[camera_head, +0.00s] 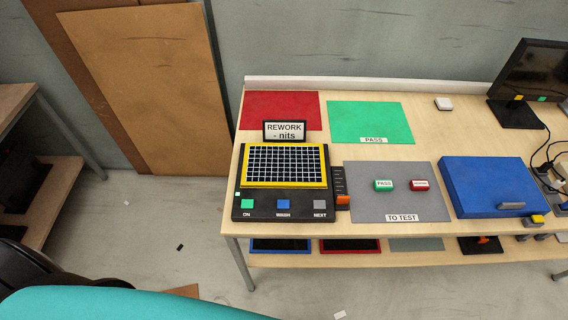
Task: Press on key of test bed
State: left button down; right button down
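The test bed (243,174) is a black box with a yellow-framed grid on top, at the left end of the table. Along its front edge are a green key (247,204) labelled ON, a blue key (283,204) labelled WASH and a grey key (319,204) labelled NEXT. A sign (284,131) reading REWORK stands behind it. An orange slider (343,200) sits at its right side. Neither of my grippers shows in the head view.
The table (336,229) also holds a red mat (281,108), a green PASS mat (370,119), a grey TO TEST mat (391,201) with two small blocks, a blue box (494,184) and a monitor (534,72). A teal surface (130,303) fills the lower left. Brown boards (148,85) lean on the wall.

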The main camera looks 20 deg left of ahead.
aim_at(246, 204)
jog(key=u, duration=0.9)
